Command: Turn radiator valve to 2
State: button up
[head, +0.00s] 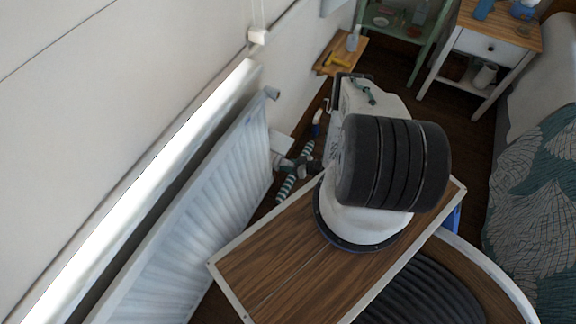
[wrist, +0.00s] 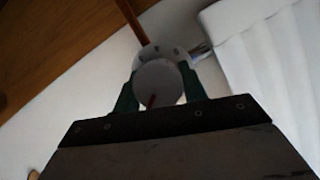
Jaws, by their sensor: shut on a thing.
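The radiator valve (wrist: 158,80) is a round white knob with a red-orange pointer mark on its face, seen from close up in the wrist view. My gripper (wrist: 160,88) is shut on it, with one green finger on each side. A metal fitting (wrist: 201,50) joins the valve to the white radiator (wrist: 265,55). Any numbers on the valve are too small to read. In the head view, my gripper (head: 303,166) is at the right end of the radiator (head: 190,235), and my arm partly blocks the view there.
A copper-coloured pipe (wrist: 131,20) runs from the valve to the wooden floor. In the head view, a striped item (head: 287,186) lies on the floor by my gripper. A small wooden shelf (head: 343,52), a green shelf unit (head: 430,30) and a white side table (head: 487,48) stand farther back. A bed (head: 540,180) is right.

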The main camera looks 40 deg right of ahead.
jog(key=shift+m+y, duration=0.9)
jog(key=shift+m, duration=0.4)
jog(key=o, duration=1)
